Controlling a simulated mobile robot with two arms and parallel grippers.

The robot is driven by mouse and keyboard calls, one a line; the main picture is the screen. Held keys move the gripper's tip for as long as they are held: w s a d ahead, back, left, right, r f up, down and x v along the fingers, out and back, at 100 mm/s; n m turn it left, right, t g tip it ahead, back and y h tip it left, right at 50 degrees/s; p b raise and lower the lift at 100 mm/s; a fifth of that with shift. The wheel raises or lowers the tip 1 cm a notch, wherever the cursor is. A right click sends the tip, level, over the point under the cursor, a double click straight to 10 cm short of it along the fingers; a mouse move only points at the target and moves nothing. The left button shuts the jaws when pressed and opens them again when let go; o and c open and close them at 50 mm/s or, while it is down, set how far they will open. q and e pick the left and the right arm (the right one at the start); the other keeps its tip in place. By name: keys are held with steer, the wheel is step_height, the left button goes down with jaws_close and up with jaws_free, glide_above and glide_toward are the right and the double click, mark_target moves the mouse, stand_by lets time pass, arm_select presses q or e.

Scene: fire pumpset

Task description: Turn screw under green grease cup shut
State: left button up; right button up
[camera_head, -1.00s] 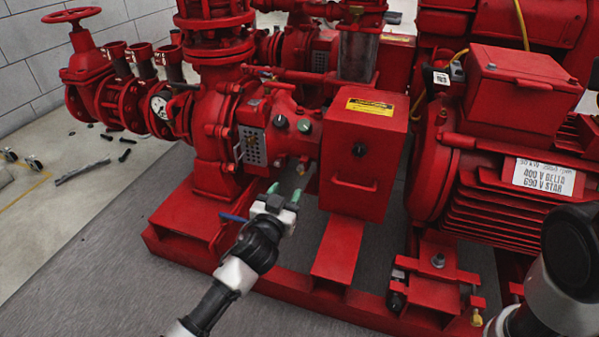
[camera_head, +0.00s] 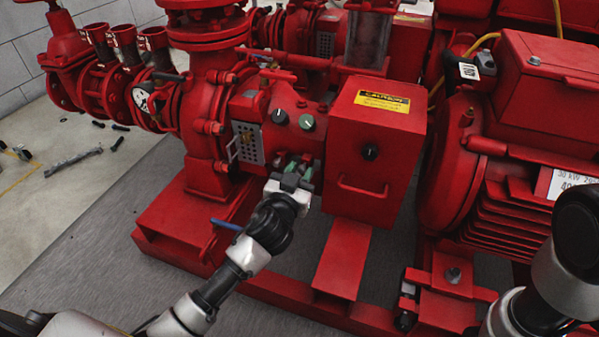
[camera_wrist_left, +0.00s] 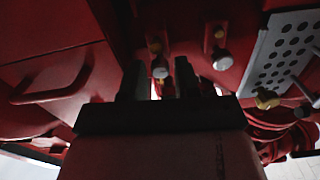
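The green grease cup (camera_head: 306,122) sits on the red pump housing beside a black cup (camera_head: 279,117). My left gripper (camera_head: 297,165) is just below them, reaching up under the housing. In the left wrist view, my left gripper (camera_wrist_left: 159,80) has its fingers apart. A small silver screw with a brass part (camera_wrist_left: 160,70) shows in the gap between the fingertips; I cannot tell whether they touch it. A second screw (camera_wrist_left: 221,60) is to its right, clear of the fingers. The head view does not show the screws clearly. My right gripper is out of view.
A perforated plate (camera_head: 247,143) is to the left. A blue lever (camera_head: 226,225) sticks out below left. The red motor (camera_head: 500,190) is farther right.

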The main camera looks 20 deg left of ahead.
arm_select(q)
jaws_close()
